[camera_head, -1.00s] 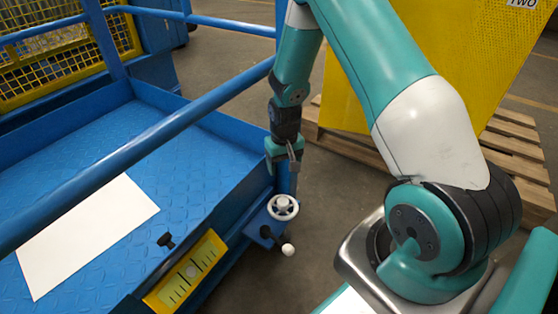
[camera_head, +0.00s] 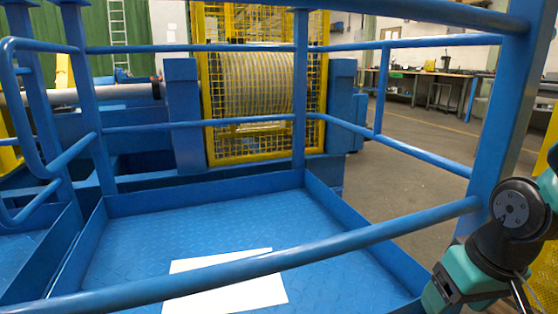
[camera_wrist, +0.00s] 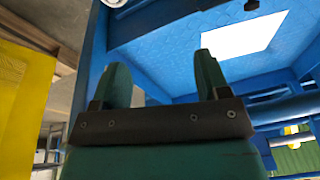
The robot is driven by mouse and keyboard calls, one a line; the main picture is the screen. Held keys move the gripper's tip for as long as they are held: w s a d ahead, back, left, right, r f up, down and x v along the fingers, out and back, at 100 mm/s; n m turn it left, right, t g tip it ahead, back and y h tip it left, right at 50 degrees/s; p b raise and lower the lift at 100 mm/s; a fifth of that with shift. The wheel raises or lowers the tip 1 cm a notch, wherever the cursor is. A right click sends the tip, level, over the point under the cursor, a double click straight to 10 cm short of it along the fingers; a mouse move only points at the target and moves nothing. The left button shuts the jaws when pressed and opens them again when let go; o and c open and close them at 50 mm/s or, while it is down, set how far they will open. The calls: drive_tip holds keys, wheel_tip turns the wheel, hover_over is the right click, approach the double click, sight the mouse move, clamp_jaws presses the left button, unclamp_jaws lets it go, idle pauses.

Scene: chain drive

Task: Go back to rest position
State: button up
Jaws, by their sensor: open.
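My gripper (camera_wrist: 163,78) shows in the wrist view with its two teal fingers apart and nothing between them. It is clear of the blue platform, whose tread-plate floor (camera_wrist: 165,45) shows beyond it at the upper right. In the head view, part of my arm is at the lower right edge, beside the platform's corner post; I cannot make out the fingertips there. The handwheel and its lever are not clearly in view now.
The blue platform floor (camera_head: 210,225) bears a white sheet (camera_head: 235,297), also seen in the wrist view (camera_wrist: 243,36). Blue rails (camera_head: 330,243) and a corner post (camera_head: 505,100) stand close to my arm. A yellow mesh cage (camera_head: 262,85) encloses a drum behind. Open floor lies at the right.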

drive_tip(key=s+a+r+n+g+y+p, duration=0.25)
drive_tip(key=s+a+r+n, duration=0.35)
drive_tip(key=s+a+r, duration=0.4)
wheel_tip(320, 180, up, 37)
drive_tip(key=p, duration=3.7)
drive_tip(key=shift+w+a+f, duration=0.2)
drive_tip(key=shift+w+a, duration=0.2)
drive_tip(key=shift+y, duration=0.25)
